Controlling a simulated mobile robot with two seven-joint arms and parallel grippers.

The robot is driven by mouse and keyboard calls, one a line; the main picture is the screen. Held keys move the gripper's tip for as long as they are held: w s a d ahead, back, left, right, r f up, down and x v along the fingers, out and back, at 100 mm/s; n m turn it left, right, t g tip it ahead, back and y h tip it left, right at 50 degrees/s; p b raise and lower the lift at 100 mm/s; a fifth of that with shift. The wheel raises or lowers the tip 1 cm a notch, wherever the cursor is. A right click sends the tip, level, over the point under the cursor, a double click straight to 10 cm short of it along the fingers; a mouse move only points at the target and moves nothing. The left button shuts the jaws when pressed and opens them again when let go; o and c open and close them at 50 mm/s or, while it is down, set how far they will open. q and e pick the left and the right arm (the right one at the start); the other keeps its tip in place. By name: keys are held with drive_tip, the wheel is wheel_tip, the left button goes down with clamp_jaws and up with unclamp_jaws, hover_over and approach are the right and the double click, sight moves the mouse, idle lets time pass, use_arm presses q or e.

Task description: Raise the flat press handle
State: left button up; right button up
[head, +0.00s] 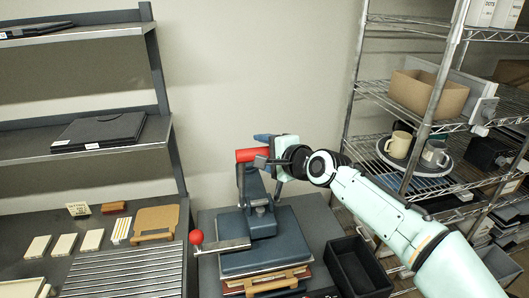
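The flat press (262,222) is a blue-grey machine on the dark counter. Its red handle grip (246,155) is at the top of an upright arm. A side lever with a red ball (196,237) sticks out to the left, low down. My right gripper (262,150) is at the right end of the red grip, with one finger above it and one below. The fingers look apart, with a gap above the grip; firm contact cannot be made out. My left gripper is out of view.
A black open bin (357,268) stands right of the press. A wire rack (425,90) with mugs on a tray (412,158) is farther right. On the left are a slatted grey rack (125,272), pale blocks (65,245) and shelves (75,44). The wall behind is bare.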

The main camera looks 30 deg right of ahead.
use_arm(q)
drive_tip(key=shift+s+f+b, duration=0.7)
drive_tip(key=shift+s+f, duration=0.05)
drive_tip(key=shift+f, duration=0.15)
use_arm(e)
drive_tip(key=v, duration=1.3)
drive_tip(key=shift+s, duration=0.2)
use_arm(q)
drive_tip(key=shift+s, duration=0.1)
